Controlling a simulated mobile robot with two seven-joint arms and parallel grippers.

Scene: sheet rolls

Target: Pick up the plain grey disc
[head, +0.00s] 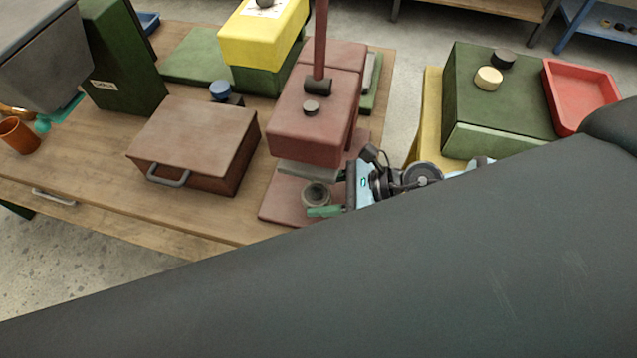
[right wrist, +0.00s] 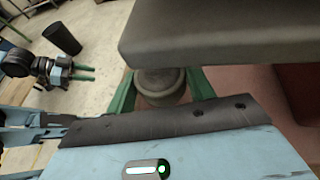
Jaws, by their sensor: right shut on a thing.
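The plain grey disc (head: 315,194) is a small round grey piece at the base of the red press (head: 310,125), under its overhanging head. My right gripper (head: 318,203) reaches in from the right, and one green finger shows in front of the disc. In the right wrist view the disc (right wrist: 160,86) sits between both green fingers, which are shut on its sides. I cannot tell whether it touches the base plate. My left gripper (right wrist: 82,72) appears small at the left of the right wrist view, away from the disc; its opening is unclear.
The press head (right wrist: 220,30) hangs close above my right gripper. A brown box with a handle (head: 193,145) stands left of the press on the wooden table (head: 215,225). A green box (head: 500,95) and red tray (head: 582,92) stand at the right.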

